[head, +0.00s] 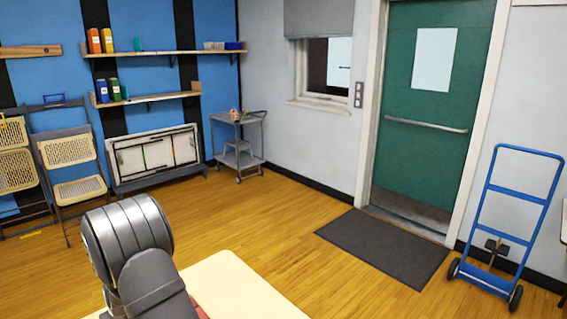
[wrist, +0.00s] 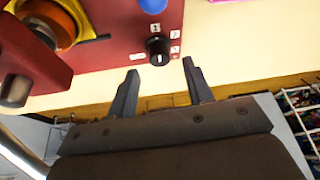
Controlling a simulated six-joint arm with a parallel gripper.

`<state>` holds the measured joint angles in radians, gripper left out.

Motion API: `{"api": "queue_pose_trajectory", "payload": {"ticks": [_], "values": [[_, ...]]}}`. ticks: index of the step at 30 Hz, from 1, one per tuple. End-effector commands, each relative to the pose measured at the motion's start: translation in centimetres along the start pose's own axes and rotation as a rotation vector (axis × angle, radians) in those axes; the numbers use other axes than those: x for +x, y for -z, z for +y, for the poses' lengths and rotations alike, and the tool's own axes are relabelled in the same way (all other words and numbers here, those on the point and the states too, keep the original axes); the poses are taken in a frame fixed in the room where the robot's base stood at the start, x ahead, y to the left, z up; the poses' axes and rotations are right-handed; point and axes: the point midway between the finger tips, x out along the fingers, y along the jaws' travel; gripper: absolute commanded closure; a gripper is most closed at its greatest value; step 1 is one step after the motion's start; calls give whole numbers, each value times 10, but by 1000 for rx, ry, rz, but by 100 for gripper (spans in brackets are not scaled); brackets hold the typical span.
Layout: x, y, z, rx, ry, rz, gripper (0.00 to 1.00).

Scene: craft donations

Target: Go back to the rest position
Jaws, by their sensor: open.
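My gripper (wrist: 160,79) shows in the wrist view with its two dark fingers apart and nothing between them. Beyond the fingertips is a red panel or machine (wrist: 105,45) with a black knob (wrist: 158,50) and small white labels around it. I cannot tell how far the fingertips are from it. In the head view part of my arm shows at the lower left, and my gripper is out of sight there.
A cream tabletop (head: 235,290) lies beside my arm. A blue hand truck (head: 510,220), a grey cart (head: 238,145), folding chairs (head: 70,165) and a green door (head: 425,120) stand farther off. The wood floor (head: 270,225) between is mostly clear. A wire rack (wrist: 300,110) shows at the wrist view's right.

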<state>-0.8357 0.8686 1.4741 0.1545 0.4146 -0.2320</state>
Motion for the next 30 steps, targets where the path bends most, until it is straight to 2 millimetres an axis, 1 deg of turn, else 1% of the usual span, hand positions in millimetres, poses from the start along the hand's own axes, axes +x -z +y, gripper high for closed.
{"api": "queue_pose_trajectory", "payload": {"ticks": [1,3,26,27,30], "values": [[-10,1,0,0,0,3,53],[-21,1,0,0,0,3,53],[-146,0,0,0,-1,3,53],[-133,-1,0,1,0,-5,53],[-115,-2,0,0,1,-5,53]]}}
